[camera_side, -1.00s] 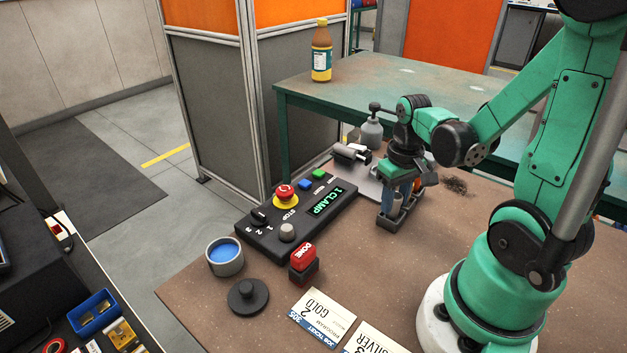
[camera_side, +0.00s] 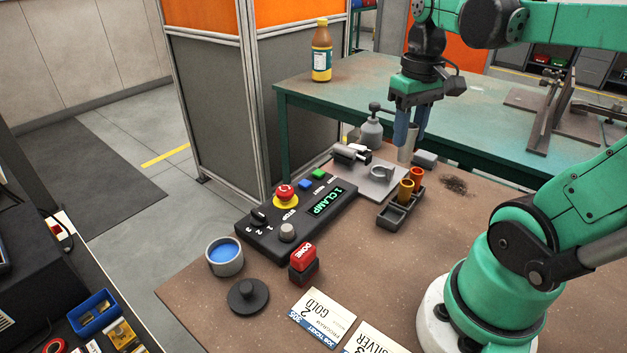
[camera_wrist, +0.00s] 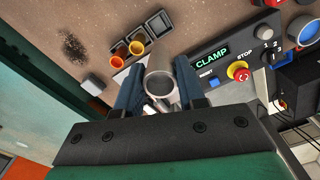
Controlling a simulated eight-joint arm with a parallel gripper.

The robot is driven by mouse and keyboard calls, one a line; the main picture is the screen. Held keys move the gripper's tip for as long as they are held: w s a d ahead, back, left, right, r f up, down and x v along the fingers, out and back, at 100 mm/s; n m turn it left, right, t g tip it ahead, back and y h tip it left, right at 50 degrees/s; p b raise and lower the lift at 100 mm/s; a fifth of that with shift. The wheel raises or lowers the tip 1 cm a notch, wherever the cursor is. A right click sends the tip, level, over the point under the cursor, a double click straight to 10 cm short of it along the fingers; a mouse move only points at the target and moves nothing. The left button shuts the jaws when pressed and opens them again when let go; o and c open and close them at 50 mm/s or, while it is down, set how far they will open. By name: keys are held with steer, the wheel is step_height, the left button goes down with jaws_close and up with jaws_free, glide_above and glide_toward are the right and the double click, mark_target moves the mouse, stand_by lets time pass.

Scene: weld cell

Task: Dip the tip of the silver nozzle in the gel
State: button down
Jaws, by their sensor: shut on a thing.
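My gripper (camera_side: 410,136) is shut on the silver nozzle (camera_side: 405,153), a grey cylinder hanging upright between the blue fingers, above the table and clear of the tray. In the wrist view the nozzle (camera_wrist: 160,84) sits between the fingertips. The gel (camera_side: 224,251) is blue and fills an open round grey tub at the left front of the table. It also shows in the wrist view (camera_wrist: 304,31) at the upper right, well away from my gripper.
A dark tray (camera_side: 387,222) holds a gold nozzle (camera_side: 405,190) and a copper-orange nozzle (camera_side: 417,176). The control box (camera_side: 265,241), red stamp (camera_side: 302,254) and black lid (camera_side: 248,297) stand near the tub. A clamp fixture (camera_side: 380,174) lies behind the tray.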

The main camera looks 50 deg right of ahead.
mark_target(411, 125)
step_height(411, 125, up, 6)
steer(key=shift+f, duration=0.2)
steer(key=shift+w+r, duration=0.15)
steer(key=shift+r, duration=0.05)
steer(key=w+a+f, duration=0.4)
steer(key=w+a, duration=0.6)
steer(key=w, duration=0.2)
steer(key=w+a+f, duration=0.2)
steer(key=a+f, duration=0.2)
steer(key=a, duration=0.4)
steer(key=w+a+f, duration=0.2)
steer(key=a+f, duration=0.2)
steer(key=a, duration=0.3)
steer(key=shift+f, duration=2.4)
steer(key=shift+w+f, duration=0.1)
steer(key=shift+f, duration=0.45)
step_height(411, 125, up, 7)
